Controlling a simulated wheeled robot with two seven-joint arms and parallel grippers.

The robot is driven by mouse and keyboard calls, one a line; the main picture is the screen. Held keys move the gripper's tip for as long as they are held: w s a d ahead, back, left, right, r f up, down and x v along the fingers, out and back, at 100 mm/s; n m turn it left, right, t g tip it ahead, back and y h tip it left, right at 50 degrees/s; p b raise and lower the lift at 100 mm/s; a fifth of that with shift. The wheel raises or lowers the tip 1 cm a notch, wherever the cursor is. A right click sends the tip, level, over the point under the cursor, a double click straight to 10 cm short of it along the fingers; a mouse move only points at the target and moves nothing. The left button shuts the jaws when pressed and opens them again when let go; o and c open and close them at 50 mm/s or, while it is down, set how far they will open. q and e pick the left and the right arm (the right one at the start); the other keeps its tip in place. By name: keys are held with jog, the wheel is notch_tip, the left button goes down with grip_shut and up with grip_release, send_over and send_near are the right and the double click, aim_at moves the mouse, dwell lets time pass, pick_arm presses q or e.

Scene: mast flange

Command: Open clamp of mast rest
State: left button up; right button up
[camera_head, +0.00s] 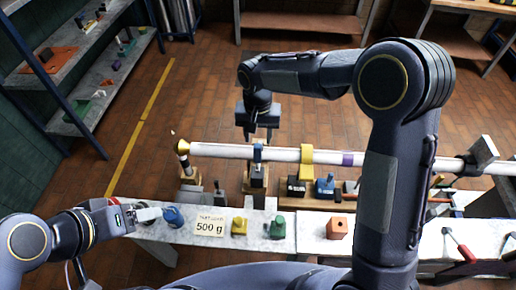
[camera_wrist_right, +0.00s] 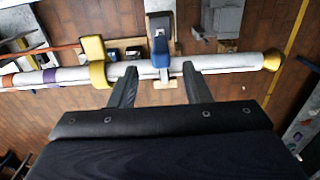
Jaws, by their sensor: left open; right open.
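The white mast (camera_head: 225,150) lies level across the rests, its gold tip at the left. A blue clamp (camera_head: 258,153) sits over it on the mast rest (camera_head: 257,178); whether the clamp is latched I cannot tell. My right gripper (camera_head: 259,137) is open and empty, just above the blue clamp. In the right wrist view the blue clamp (camera_wrist_right: 161,52) lies between and beyond the spread fingers of the right gripper (camera_wrist_right: 159,70). A yellow band (camera_head: 306,160) is around the mast farther right. My left gripper (camera_head: 158,213) is open at the bench, beside a blue knob-like piece (camera_head: 174,217).
The near bench holds a "500 g" card (camera_head: 209,226), a yellow piece (camera_head: 239,226), a green piece (camera_head: 277,228) and an orange block (camera_head: 337,228). A red-handled tool (camera_head: 461,247) lies at the right. Shelves (camera_head: 85,105) stand at the left.

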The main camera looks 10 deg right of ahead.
aim_at(258, 146)
notch_tip(258, 146, down, 8)
jog(key=shift+r+p, duration=0.2)
jog(key=shift+p, duration=0.15)
grip_shut()
